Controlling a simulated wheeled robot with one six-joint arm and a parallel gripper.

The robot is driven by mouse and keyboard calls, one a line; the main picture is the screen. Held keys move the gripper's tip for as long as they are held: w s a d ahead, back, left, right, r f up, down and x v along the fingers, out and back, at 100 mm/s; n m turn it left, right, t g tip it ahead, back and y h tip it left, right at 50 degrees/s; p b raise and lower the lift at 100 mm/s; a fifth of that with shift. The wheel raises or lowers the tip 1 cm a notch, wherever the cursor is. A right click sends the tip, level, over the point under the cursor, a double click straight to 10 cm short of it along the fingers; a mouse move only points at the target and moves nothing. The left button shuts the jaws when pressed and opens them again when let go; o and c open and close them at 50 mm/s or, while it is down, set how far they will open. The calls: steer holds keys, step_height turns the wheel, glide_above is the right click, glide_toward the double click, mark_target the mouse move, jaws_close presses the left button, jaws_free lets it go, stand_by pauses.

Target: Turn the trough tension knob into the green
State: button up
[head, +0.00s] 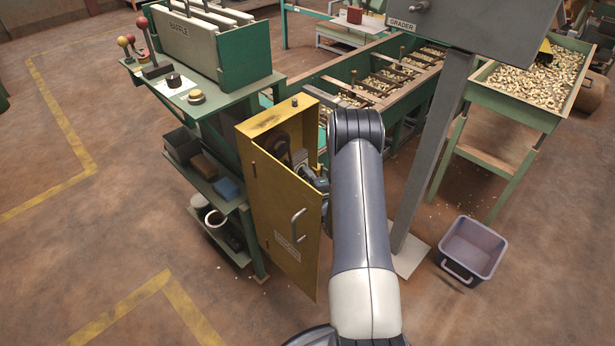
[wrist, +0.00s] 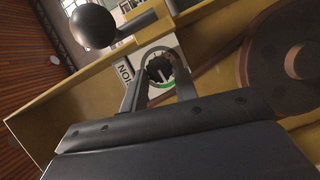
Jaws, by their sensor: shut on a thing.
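The trough tension knob (wrist: 159,68) is small, dark and round. It sits on a pale dial plate (wrist: 150,54) with a green arc (wrist: 164,84) along its lower edge in the wrist view. My gripper (wrist: 161,74) is shut on the knob, with one finger on each side. Where the knob's pointer stands against the green is too small to tell. In the head view my gripper (head: 313,179) reaches into the open yellow cabinet (head: 250,128), and the knob is hidden there.
The yellow cabinet door (head: 285,225) hangs open close to my arm. A dark pulley wheel (wrist: 290,55) with a belt is right of the knob, and a black ball (wrist: 92,26) is at upper left. A grey post (head: 432,150) and a bin (head: 471,247) stand to the right.

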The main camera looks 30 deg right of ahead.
steer(key=shift+m, duration=0.4)
steer(key=o, duration=0.7)
steer(key=s+r+p, duration=0.1)
steer(key=s, duration=0.9)
steer(key=shift+s+a+p, duration=0.15)
steer(key=shift+s+p, duration=0.25)
steer(key=shift+w, duration=0.1)
steer(key=w+f+b, duration=0.1)
steer(key=w, duration=0.9)
steer(key=shift+w+d+n+b, duration=0.2)
steer(key=shift+w+n+b, duration=0.1)
steer(key=shift+b, duration=0.1)
